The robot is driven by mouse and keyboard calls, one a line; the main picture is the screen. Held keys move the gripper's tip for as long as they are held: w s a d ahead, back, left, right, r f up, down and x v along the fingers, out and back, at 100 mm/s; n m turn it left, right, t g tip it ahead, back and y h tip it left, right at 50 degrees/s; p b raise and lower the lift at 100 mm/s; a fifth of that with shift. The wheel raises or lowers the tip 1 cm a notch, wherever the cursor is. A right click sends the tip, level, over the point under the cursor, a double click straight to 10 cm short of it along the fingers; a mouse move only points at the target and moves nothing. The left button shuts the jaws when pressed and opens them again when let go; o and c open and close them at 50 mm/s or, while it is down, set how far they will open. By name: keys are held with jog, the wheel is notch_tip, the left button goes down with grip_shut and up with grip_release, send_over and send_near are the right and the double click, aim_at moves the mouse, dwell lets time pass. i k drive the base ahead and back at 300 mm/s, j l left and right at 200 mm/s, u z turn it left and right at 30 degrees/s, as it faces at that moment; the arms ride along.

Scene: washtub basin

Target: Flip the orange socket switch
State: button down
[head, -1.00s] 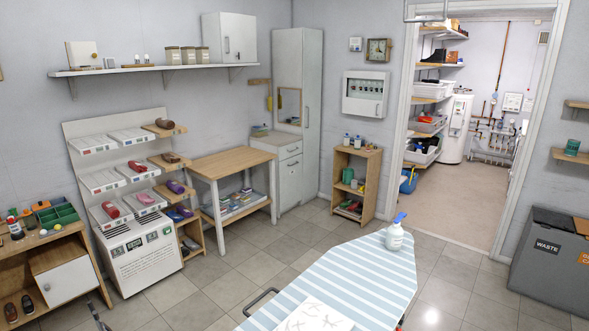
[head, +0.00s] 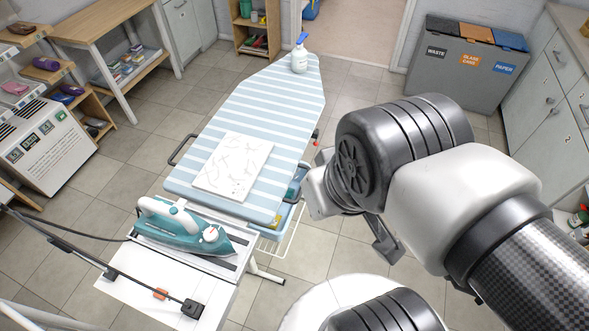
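The orange socket switch (head: 160,294) is a small orange piece on the white end panel of the ironing board, at the lower left of the head view. A black plug-like block (head: 192,308) sits to its right on the same strip. My gripper (head: 385,243) is right of the ironing board, well apart from the switch. It is partly hidden behind my wrist, and its finger opening does not show clearly.
A teal iron (head: 185,228) rests just behind the switch, its dark cord (head: 70,238) running left. A white cloth (head: 234,166) lies on the striped ironing board (head: 268,100), with a spray bottle (head: 300,58) at the far end. Grey bins (head: 455,80) stand at the back right.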

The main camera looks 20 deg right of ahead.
aim_at(160, 297)
jog(key=u, duration=1.65)
jog(key=z, duration=1.9)
jog(key=u, duration=1.9)
jog(key=i+l+u, duration=0.1)
jog(key=l+u, duration=0.15)
jog(key=u, duration=0.2)
jog(key=i+l+u, duration=0.1)
jog(key=l+u, duration=0.15)
jog(key=u, duration=0.2)
